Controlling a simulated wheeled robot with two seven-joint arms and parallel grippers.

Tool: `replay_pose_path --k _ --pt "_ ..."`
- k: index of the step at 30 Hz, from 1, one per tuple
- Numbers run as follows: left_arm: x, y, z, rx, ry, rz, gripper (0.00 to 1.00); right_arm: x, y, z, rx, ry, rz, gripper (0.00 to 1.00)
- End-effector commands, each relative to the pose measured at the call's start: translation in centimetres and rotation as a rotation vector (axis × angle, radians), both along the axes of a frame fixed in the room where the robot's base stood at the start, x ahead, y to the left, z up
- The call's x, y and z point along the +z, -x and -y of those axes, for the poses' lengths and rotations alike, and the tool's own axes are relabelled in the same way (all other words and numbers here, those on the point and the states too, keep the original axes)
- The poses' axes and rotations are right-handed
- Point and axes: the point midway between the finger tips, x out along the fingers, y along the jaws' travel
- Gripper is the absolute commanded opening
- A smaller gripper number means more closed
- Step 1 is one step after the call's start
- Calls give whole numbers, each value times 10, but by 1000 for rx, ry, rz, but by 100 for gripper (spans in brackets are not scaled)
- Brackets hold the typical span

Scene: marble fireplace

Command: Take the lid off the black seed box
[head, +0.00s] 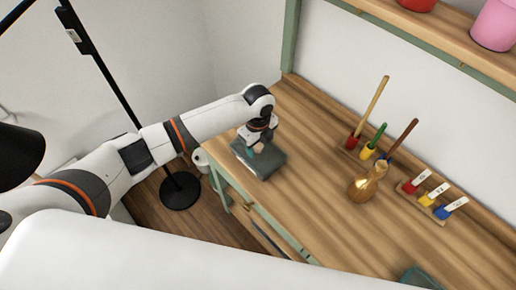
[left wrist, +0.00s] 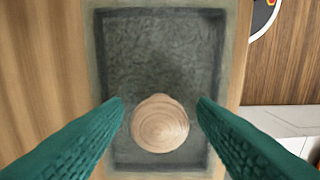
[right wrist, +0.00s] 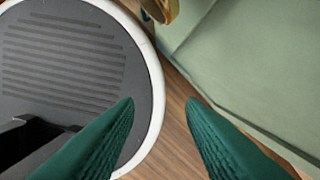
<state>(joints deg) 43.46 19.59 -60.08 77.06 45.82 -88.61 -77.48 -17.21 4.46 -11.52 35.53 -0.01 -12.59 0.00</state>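The seed box (head: 270,163) is a dark grey-black box on the left end of the wooden table. Its lid (left wrist: 160,60) is a dark rectangular slab with a round wooden knob (left wrist: 160,123) in the left wrist view. My left gripper (head: 256,146) points down over the box. Its teal fingers (left wrist: 161,103) are open, one on each side of the knob, with gaps between finger and knob. My right gripper (right wrist: 160,102) is open and empty, away from the table top, above the floor beside a green panel. It does not show clearly in the head view.
On the wooden table (head: 315,165), a brass vessel (head: 363,188) stands right of the box. Colored-base tools (head: 368,152) and a rack of labelled colored items (head: 432,196) stand behind. A teal object (head: 422,277) lies at the lower right. A shelf (head: 430,35) runs above.

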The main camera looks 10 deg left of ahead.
Motion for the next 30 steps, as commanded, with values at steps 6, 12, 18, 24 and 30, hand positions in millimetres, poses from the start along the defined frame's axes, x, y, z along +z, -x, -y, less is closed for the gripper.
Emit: replay_pose_path --k 6,12,18,24,30 --pt "0 0 0 1 0 0 16 0 -1 0 0 0 1 36" --pt "1 0 0 1 0 0 6 0 -1 0 -1 1 1 36" --pt "10 -1 0 2 2 2 6 -1 -1 1 -1 2 1 36" --pt "48 -1 0 0 2 5 6 -6 -1 3 0 3 1 36" --pt "84 -1 0 2 1 4 6 -10 -1 3 0 4 1 36"
